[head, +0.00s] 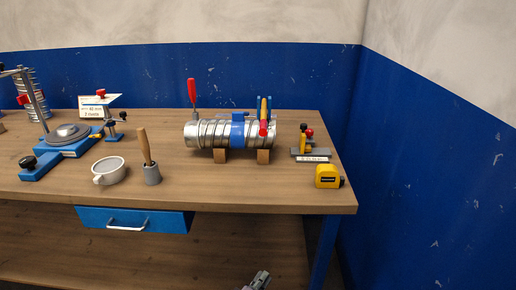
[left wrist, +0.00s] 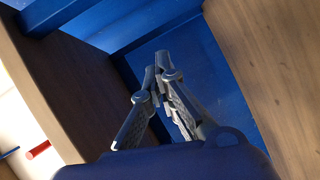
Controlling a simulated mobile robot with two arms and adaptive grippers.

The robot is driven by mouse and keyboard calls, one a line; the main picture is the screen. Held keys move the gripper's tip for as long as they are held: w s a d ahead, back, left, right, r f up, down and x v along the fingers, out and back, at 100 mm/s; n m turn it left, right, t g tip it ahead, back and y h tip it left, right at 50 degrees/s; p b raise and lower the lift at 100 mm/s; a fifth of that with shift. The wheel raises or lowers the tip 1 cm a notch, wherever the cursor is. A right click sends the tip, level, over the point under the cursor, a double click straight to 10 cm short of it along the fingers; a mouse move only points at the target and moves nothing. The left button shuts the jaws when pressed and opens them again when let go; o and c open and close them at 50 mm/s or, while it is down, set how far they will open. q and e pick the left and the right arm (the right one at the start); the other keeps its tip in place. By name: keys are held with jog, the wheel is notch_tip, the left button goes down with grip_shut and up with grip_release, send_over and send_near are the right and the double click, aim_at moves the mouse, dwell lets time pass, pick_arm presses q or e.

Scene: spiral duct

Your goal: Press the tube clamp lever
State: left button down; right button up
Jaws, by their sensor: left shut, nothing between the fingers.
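A silver spiral duct (head: 215,133) lies across two wooden blocks on the bench. A blue band (head: 238,131) wraps its middle. A red-handled lever (head: 192,93) stands upright at the duct's left end, and a red and yellow handle (head: 264,116) stands near its right end with blue parts beside it. I cannot tell which of them is the tube clamp lever. My left gripper (head: 260,279) is low in front of the bench, well apart from the duct. In the left wrist view its fingers (left wrist: 160,72) are together and empty. My right gripper is not in view.
A blue drawer (head: 135,220) hangs under the front edge. The bench front centre is clear.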

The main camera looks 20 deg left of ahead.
pick_arm(q)
jog(key=w+a+r+n+t+y, duration=0.1)
jog(key=w+r+n+t+y, duration=0.1)
jog(key=r+n, duration=0.4)
jog(key=w+a+r+n+t+y+b, duration=0.1)
jog(key=w+r+n, duration=0.3)
jog(key=r, duration=1)
jog(key=w+a+r+n+t+y, duration=0.2)
jog(key=w+a+r+n+y, duration=0.1)
jog(key=r+n, duration=0.6)
jog(key=shift+a+r+n+t, duration=0.2)
jog(key=shift+r+n+t, duration=0.1)
jog(key=shift+r+n, duration=0.15)
jog(key=n, duration=0.1)
jog(key=w+n+g, duration=0.1)
jog(key=n, duration=0.1)
jog(key=shift+a+f+y, duration=0.15)
jog(key=shift+a+y, duration=0.05)
jog(key=shift+y, duration=0.1)
